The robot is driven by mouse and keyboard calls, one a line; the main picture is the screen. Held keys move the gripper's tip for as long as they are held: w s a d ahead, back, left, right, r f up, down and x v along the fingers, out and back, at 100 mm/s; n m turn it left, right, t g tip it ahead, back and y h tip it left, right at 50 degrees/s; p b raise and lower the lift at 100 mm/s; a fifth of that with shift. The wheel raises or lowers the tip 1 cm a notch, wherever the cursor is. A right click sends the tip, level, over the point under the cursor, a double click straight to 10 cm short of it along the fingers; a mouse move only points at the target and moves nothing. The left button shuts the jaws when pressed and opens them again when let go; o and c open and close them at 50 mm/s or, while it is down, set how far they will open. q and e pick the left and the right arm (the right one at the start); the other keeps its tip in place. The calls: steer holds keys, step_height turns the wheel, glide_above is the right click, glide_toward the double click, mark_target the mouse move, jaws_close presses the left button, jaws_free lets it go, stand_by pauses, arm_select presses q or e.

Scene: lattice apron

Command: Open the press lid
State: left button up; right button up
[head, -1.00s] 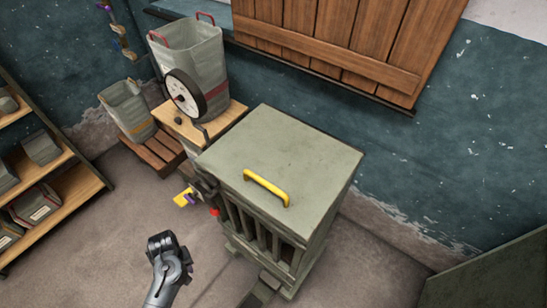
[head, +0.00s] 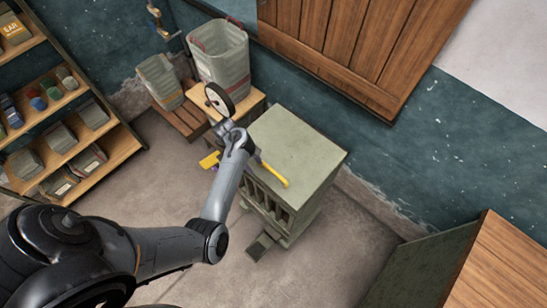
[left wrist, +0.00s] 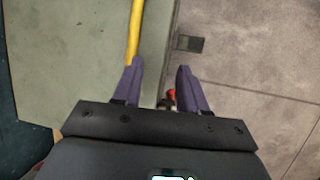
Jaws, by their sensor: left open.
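The press (head: 290,160) is a grey-green box with a barred front, and its flat top lid is down. My left gripper (head: 224,128) is open and empty over the handle's end of the press. In the left wrist view the fingers (left wrist: 158,80) point down toward the lid's edge. The yellow handle (left wrist: 135,30) passes at the left finger, not clearly between the two. My right gripper is not in view.
A small red part (left wrist: 171,94) shows between the fingers. Shelves (head: 115,150) stand at left, a wooden-topped cabinet (head: 505,270) at lower right.

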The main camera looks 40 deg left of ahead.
arm_select(q)
steer(key=p, duration=0.2)
glide_toward(272, 170)
steer(key=s+r, duration=0.2)
steer(key=shift+t, duration=0.3)
steer(key=b+x, duration=0.1)
steer(key=x, duration=0.4)
steer(key=w+b+x, duration=0.1)
steer(key=x, duration=0.2)
steer(key=shift+w+a+f+b, duration=0.1)
steer(key=shift+a+f+b, duration=0.15)
steer(key=shift+f+b, duration=0.1)
steer(key=shift+x, duration=0.8)
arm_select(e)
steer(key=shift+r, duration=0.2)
arm_select(q)
steer(key=shift+c, duration=0.3)
jaws_close()
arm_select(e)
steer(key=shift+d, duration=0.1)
